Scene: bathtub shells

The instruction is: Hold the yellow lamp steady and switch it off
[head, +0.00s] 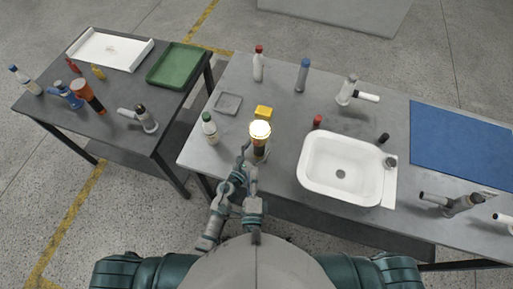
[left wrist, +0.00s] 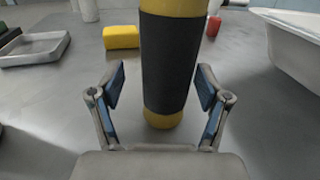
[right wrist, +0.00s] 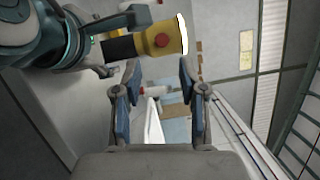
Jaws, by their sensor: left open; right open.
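The yellow lamp (head: 260,133) stands upright on the grey table, left of the sink, its round top glowing. In the left wrist view its black grip (left wrist: 170,62) stands between the fingers of my open left gripper (left wrist: 160,88), with gaps visible on both sides. In the right wrist view the lamp's yellow head (right wrist: 162,40) carries a red button (right wrist: 162,41). My right gripper (right wrist: 162,82) is open and empty, with the lamp head beyond its fingertips. In the head view the right gripper (head: 249,178) is close in front of the lamp; its fingertips are hard to make out.
A yellow block (head: 263,112) lies just behind the lamp. A green-capped bottle (head: 210,129) stands to its left, and a grey tray (head: 228,103) lies behind that. The white sink (head: 340,170) and a red object (head: 317,121) are to the right. A second table (head: 115,110) stands at left.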

